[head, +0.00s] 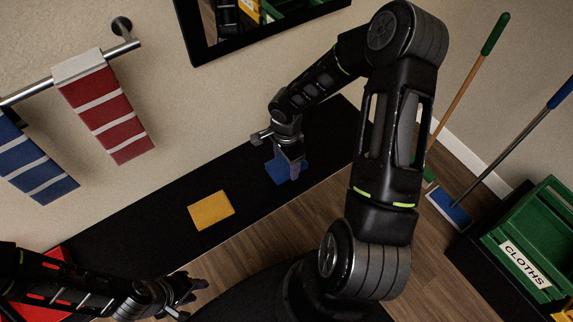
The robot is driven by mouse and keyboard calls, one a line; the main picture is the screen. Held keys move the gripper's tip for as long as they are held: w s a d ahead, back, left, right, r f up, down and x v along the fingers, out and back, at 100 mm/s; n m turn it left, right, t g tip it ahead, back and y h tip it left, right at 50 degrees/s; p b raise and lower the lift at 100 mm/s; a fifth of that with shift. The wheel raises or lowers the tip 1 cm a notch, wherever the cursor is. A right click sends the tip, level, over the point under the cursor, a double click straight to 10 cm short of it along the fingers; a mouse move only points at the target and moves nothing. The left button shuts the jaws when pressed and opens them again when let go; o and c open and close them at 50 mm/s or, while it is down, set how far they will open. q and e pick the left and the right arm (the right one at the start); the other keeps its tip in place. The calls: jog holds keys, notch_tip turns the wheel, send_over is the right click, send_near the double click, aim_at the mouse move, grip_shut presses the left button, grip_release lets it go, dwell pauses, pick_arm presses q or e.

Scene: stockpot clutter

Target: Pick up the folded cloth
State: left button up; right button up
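A flat blue folded cloth (275,172) lies on the dark bench (150,215), partly covered by my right gripper (291,168). The gripper's fingers are over the cloth; I cannot tell whether they hold it or how far apart they are. A yellow folded cloth (211,210) lies flat and uncovered on the bench, to the left of the blue one. A red cloth (58,256) at the lower left is mostly hidden behind my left arm. My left gripper (190,298) is open and empty at the bench's front edge, below the yellow cloth.
A rail (28,92) on the wall holds a red striped towel (105,108) and a blue striped towel (35,165). A dark-framed mirror (265,45) hangs above the bench. Brooms (468,85) lean at the right, near a green crate labelled CLOTHS (550,215).

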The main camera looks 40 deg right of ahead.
jog(key=c, duration=1)
jog(key=shift+o, duration=0.2)
jog(key=shift+r, duration=0.1)
notch_tip(320, 180, up, 10)
jog(key=shift+f, duration=0.1)
jog(key=o, duration=0.9)
jog(key=c, duration=0.6)
